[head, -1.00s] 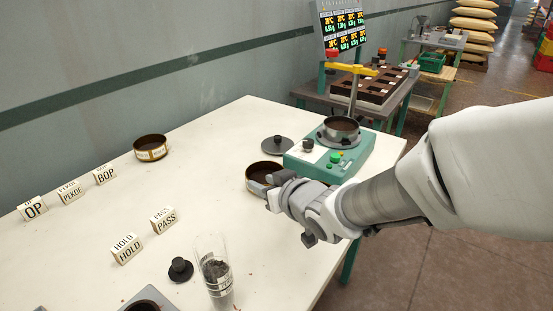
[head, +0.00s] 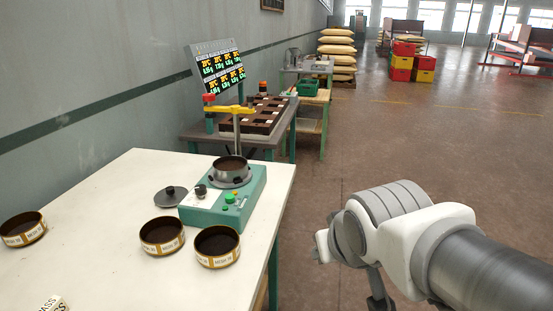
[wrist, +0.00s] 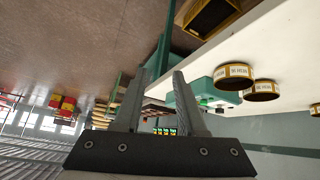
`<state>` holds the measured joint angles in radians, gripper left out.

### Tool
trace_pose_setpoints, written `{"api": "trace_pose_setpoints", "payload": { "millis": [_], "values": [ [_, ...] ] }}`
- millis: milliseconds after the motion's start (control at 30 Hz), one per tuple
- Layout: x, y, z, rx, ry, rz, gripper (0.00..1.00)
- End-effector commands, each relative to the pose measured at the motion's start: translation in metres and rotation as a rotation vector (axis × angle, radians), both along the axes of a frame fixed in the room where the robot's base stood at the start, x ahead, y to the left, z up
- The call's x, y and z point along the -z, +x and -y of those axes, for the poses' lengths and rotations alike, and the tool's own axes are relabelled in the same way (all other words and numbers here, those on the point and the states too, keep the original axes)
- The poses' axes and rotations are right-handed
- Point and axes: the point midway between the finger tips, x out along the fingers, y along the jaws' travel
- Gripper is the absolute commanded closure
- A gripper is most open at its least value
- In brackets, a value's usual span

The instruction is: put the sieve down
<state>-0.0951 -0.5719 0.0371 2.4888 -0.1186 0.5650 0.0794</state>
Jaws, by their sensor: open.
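Two brass-rimmed sieves with dark mesh and white labels stand flat on the white table, in front of the green shaker (head: 222,200): a left one (head: 162,236) and a right one (head: 217,246). They stand close together, and I cannot tell if they touch. The wrist view, tilted upside down, also shows these sieves (wrist: 233,76) (wrist: 263,91). Another sieve (head: 22,229) stands at the table's far left. My gripper (wrist: 160,88) is open with nothing between its fingers. It is off the table's right side, apart from the sieves; its fingers are unclear in the head view.
A round pan (head: 230,170) sits on the shaker, and a dark lid (head: 171,196) lies left of it. A PASS block (head: 52,304) is at the lower left. A bench with a dark compartment tray (head: 258,116) stands behind.

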Motion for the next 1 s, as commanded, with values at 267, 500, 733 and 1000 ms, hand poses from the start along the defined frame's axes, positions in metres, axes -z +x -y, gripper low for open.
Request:
{"api": "trace_pose_setpoints", "payload": {
  "millis": [267, 500, 733, 1000],
  "values": [
    [-0.001, -0.071, 0.025, 0.107, 0.068, -0.159, 0.6],
    [0.0, -0.077, 0.025, 0.111, 0.074, -0.177, 0.6],
    [-0.006, -0.077, 0.025, 0.111, 0.074, -0.176, 0.6],
    [-0.055, -0.076, 0.025, 0.11, 0.074, -0.176, 0.6]
  ]
}}
